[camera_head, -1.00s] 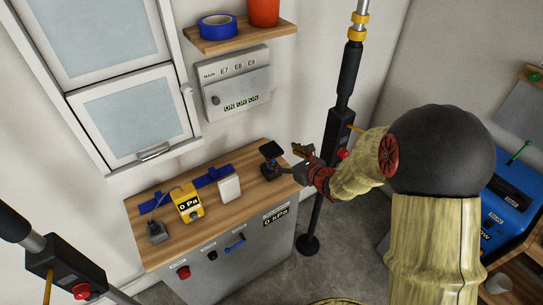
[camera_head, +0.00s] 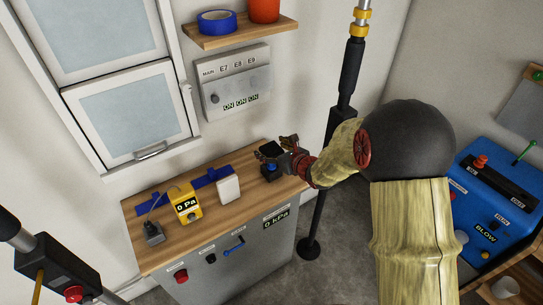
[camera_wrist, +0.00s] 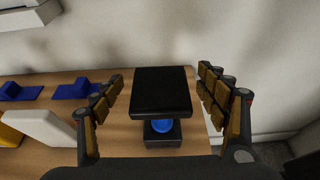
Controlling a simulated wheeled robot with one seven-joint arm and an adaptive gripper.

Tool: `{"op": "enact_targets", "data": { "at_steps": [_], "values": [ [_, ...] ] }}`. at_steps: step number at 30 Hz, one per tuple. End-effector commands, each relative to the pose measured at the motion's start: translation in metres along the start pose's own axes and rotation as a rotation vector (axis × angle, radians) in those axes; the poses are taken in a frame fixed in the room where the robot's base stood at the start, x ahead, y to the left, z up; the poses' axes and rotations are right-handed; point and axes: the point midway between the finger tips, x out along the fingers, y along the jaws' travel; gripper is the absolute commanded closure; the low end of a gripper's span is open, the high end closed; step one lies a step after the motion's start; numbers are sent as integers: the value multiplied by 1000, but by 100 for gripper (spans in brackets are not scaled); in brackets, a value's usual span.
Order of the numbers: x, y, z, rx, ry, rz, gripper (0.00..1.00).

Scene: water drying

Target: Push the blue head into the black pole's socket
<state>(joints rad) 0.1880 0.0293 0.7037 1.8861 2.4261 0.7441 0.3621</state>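The blue head shows as a blue rounded piece (camera_wrist: 162,125) under a flat black square top (camera_wrist: 163,90), above a small black block (camera_wrist: 162,140). It stands at the right end of the wooden worktop, where its blue part (camera_head: 271,167) also shows in the head view. My gripper (camera_head: 280,148) is at this piece. In the wrist view my gripper (camera_wrist: 160,95) is open, with one finger on each side of the black top and visible gaps between. The black pole (camera_head: 327,165) stands upright on the floor right of the bench, partly behind my arm; its socket cannot be made out.
On the worktop (camera_head: 160,240) are a yellow gauge (camera_head: 186,204), a white block (camera_head: 229,188), a grey clamp-like piece (camera_head: 153,233) and blue strips (camera_head: 213,176). A wall box (camera_head: 235,85) and shelf are above. Another pole (camera_head: 55,270) stands front left; a blue machine (camera_head: 490,205) is at right.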

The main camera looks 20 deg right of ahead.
Motion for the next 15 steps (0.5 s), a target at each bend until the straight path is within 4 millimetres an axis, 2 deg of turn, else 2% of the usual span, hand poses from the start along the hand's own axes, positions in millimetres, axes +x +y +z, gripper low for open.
{"op": "enact_targets", "data": {
  "at_steps": [15],
  "values": [
    [0,0,0,0,0,0,57]
  ]
}}
